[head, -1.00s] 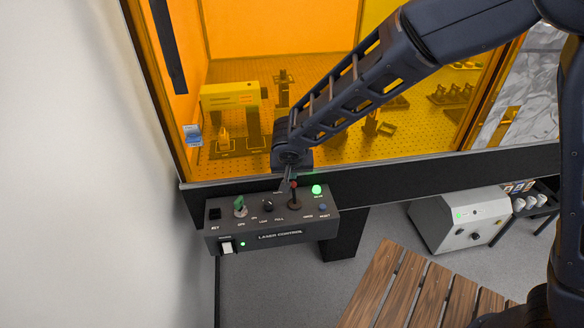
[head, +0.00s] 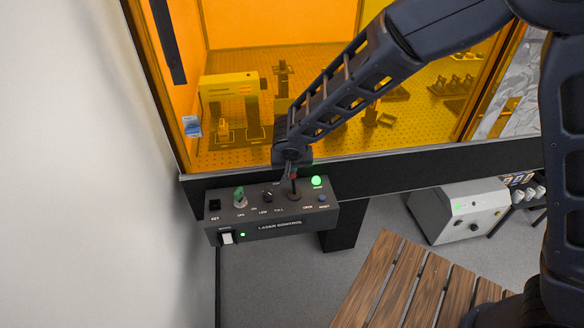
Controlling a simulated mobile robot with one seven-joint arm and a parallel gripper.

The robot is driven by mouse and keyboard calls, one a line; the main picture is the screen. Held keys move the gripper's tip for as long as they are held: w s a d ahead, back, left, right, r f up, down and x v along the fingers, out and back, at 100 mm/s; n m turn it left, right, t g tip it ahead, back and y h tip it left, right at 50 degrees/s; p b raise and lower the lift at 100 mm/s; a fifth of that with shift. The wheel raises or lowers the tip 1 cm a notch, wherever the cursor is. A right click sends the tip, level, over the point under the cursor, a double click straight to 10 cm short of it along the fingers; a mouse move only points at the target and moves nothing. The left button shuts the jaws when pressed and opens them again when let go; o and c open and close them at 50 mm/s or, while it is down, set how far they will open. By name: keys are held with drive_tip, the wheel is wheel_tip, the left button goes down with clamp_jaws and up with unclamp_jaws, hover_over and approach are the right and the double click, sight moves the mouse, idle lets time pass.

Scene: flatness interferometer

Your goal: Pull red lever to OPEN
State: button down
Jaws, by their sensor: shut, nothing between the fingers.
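The red lever (head: 294,187) stands on the top face of the dark laser control box (head: 272,217), with a dark round base and a red tip partly hidden behind my gripper. The label near its base on the front side seems to read OPEN. My gripper (head: 289,176) points down at the lever's upper end from the far side. It is shut and looks right beside or touching the lever; I cannot tell which.
The box also carries a green key switch (head: 239,197), a black knob (head: 267,196), a lit green lamp (head: 316,182), a blue button (head: 323,198) and a white rocker switch (head: 227,238). Behind stands an orange enclosure (head: 290,30). A wooden slatted surface (head: 385,285) lies in front.

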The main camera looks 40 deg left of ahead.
drive_tip(key=shift+s+d+r, duration=0.1)
drive_tip(key=shift+s+d, duration=0.1)
drive_tip(key=shift+s+d+r, duration=0.25)
drive_tip(key=shift+s+d, duration=0.2)
drive_tip(key=shift+d, duration=0.05)
drive_tip(key=shift+s+d+r, duration=0.2)
drive_tip(key=shift+s+d, duration=1)
drive_tip(key=shift+w+a, duration=0.1)
drive_tip(key=shift+r, duration=0.2)
drive_tip(key=shift+r, duration=0.65)
drive_tip(key=s+d, duration=0.6)
drive_tip(key=s, duration=0.1)
drive_tip(key=shift+s+d, duration=0.2)
drive_tip(key=shift+s, duration=0.15)
